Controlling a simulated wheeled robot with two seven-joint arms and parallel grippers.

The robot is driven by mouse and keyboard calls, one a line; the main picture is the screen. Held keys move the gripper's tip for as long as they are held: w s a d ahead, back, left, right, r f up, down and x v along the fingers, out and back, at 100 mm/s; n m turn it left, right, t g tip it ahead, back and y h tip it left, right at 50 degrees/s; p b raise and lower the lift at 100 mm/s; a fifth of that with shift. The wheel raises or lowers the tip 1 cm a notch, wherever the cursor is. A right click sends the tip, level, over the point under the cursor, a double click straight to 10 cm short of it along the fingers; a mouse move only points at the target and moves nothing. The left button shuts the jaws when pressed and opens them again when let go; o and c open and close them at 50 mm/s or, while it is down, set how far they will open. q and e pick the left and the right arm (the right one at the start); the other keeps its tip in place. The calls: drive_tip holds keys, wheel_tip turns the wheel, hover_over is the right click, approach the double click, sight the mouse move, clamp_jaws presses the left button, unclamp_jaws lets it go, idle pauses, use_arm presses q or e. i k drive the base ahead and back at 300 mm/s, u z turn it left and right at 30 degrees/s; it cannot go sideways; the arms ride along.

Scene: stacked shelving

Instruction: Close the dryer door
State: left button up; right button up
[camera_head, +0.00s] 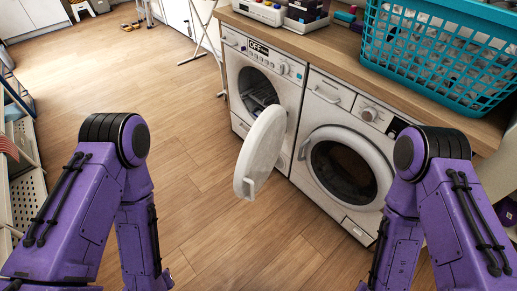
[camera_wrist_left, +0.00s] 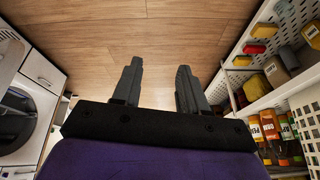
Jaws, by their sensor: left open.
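The dryer (camera_head: 262,82) is the left of two white machines under a wooden counter in the head view. Its round white door (camera_head: 261,150) stands open, swung out toward me, and part of the dark drum opening shows behind it. My left arm comes in at the left and my right arm at the right; neither hand shows in the head view. In the left wrist view my left gripper (camera_wrist_left: 157,88) is open and empty, with its two fingers apart over bare wooden floor. Nothing touches the dryer door.
A washer (camera_head: 345,150) with its round door shut stands right of the dryer. A teal laundry basket (camera_head: 440,50) sits on the counter (camera_head: 330,45). Shelving (camera_head: 20,165) lines the left side; shelves (camera_wrist_left: 270,80) with bottles also show in the left wrist view. The floor between is clear.

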sight(261, 150)
drive_tip(key=i, duration=0.85)
drive_tip(key=u, duration=1.15)
drive_tip(key=k, duration=1.1)
drive_tip(key=z, duration=1.35)
drive_tip(key=i, duration=0.5)
drive_tip(key=u, duration=0.05)
